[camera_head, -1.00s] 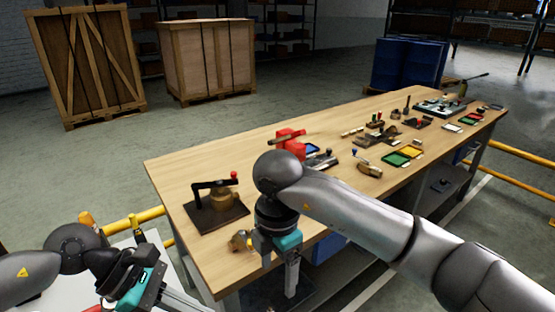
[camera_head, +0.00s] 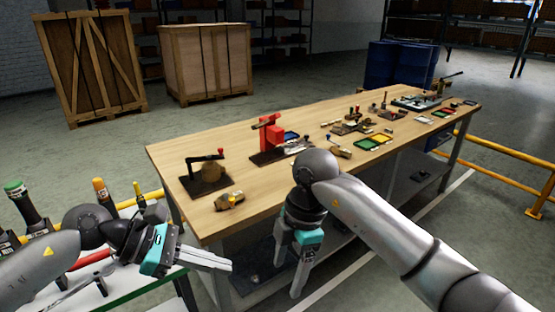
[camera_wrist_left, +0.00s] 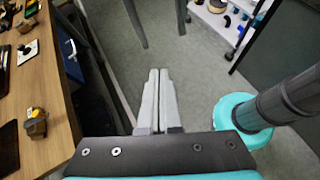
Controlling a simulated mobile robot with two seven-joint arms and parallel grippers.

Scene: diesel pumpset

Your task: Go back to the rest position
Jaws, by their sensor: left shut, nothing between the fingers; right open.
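My left gripper (camera_head: 228,265) is at the lower left in the head view, in front of the workbench's near end. It is shut and empty, and its closed fingers (camera_wrist_left: 160,72) point over bare floor in the left wrist view. My right gripper (camera_head: 288,280) hangs fingers down beside the workbench's near long side. It is open, with nothing seen between its fingers. Both grippers look clear of the things on the bench.
The wooden workbench (camera_head: 240,217) carries a lever device (camera_head: 207,172), a small brass part (camera_head: 230,201), a red press (camera_head: 271,138) and green and yellow trays (camera_head: 373,141). A white-topped cart (camera_head: 120,291) with bottles stands at left. Yellow rails (camera_head: 500,152) run at right.

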